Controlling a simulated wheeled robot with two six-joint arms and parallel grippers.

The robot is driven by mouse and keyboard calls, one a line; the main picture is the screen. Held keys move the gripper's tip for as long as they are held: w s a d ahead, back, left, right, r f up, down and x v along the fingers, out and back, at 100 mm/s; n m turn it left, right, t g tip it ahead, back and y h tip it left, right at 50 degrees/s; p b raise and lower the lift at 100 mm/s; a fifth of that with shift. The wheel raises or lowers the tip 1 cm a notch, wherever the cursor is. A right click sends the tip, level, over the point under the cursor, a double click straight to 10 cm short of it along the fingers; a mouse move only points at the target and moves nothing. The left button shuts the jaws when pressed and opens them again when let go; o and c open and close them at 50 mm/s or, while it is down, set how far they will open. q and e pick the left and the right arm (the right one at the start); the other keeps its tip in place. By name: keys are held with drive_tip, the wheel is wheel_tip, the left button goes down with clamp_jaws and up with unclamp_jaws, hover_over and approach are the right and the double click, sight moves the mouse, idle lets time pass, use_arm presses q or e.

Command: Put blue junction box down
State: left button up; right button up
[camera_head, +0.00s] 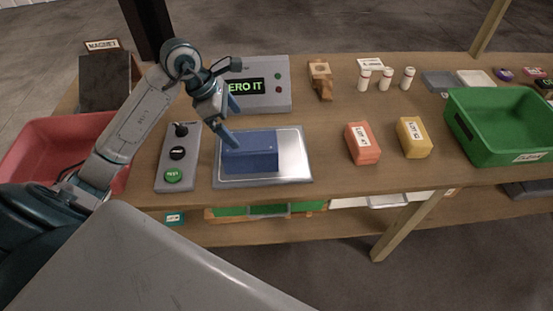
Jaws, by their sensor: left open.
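The blue junction box (250,155) sits on the silver plate (296,146) of a scale-like device on the wooden table. My left gripper (229,121) is open just above and behind the box's left end. One blue finger reaches down close to the box's top left edge; I cannot tell whether it touches. The other finger points to the right, above the box. My right gripper is not in view.
A display box (279,97) reading "ERO IT" stands behind the plate. A button panel (178,157) is on the left, beside a red bin (40,135). Orange (362,143) and yellow (413,137) boxes, several white bottles and a green bin (496,144) are on the right.

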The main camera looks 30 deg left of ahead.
sight(248, 142)
use_arm(q)
drive_tip(key=shift+a+f, duration=0.1)
drive_tip(key=f, duration=0.1)
drive_tip(key=f+b, duration=0.1)
drive_tip(key=f, duration=0.1)
drive_tip(key=f+b, duration=0.1)
drive_tip(key=shift+w+f, duration=0.3)
drive_tip(key=shift+w, duration=0.05)
drive_tip(key=shift+w+d+f, duration=0.1)
drive_tip(key=shift+d+f, duration=0.1)
drive_tip(key=shift+d, duration=0.2)
drive_tip(key=shift+w+d+f+b, duration=0.2)
drive_tip(key=shift+d+f+b, duration=0.15)
drive_tip(key=shift+d+f, duration=0.15)
drive_tip(key=b+x, duration=0.1)
drive_tip(key=x, duration=0.2)
drive_tip(key=shift+w+a+f, duration=0.1)
drive_tip(key=shift+w+f, duration=0.05)
drive_tip(key=shift+f, duration=0.1)
drive_tip(key=shift+w+f, duration=0.1)
drive_tip(key=shift+f, duration=0.05)
drive_tip(key=shift+c, duration=0.7)
drive_tip(key=c, duration=1.7)
drive_tip(key=shift+c, duration=1)
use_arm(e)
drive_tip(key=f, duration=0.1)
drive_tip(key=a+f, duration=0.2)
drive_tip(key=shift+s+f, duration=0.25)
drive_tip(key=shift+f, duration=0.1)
